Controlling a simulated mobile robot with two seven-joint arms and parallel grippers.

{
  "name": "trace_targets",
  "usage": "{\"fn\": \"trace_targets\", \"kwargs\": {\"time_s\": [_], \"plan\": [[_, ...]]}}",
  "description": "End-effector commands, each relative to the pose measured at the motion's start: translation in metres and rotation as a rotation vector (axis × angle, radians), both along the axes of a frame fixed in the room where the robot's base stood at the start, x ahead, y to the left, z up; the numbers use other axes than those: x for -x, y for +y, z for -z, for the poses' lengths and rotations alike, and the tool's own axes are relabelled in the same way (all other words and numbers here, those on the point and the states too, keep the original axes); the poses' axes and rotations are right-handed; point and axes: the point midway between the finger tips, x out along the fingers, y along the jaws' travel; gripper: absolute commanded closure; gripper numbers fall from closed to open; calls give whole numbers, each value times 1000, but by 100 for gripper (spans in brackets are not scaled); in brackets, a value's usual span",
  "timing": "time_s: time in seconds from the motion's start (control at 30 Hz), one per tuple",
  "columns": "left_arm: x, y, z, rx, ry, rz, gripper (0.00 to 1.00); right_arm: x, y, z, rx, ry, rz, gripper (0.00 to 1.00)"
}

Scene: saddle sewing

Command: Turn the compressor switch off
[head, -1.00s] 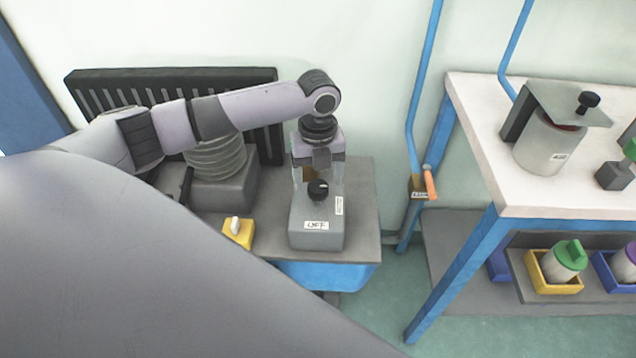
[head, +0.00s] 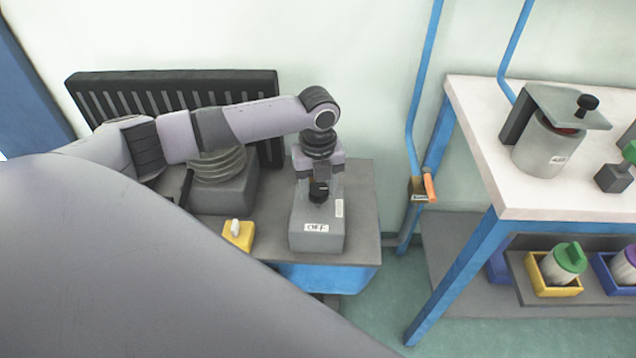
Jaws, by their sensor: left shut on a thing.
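The compressor switch is a grey box (head: 318,238) with a black knob (head: 319,192) on it, standing on a grey bench top in the head view. A white label on its front reads OFF. My left gripper (head: 319,180) comes down from above and is shut on the black knob. The fingers partly cover the knob, and its exact angle is hard to tell. My right gripper is not in view.
A yellow block with a white toggle (head: 236,232) sits left of the switch box. A ribbed grey unit (head: 222,182) stands behind it. To the right are a blue pipe with an orange-handled valve (head: 430,188) and a white-topped table (head: 480,140).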

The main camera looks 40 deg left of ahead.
Motion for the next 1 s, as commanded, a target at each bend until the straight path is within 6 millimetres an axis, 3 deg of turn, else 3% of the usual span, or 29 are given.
{"fn": "trace_targets", "kwargs": {"time_s": [0.27,0.7,1.0], "plan": [[1,-1,-6,1,6,-150,81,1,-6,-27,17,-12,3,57],[2,-1,-5,0,8,-559,81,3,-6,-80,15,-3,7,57],[2,0,-2,1,5,-845,81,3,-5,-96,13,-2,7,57]]}}
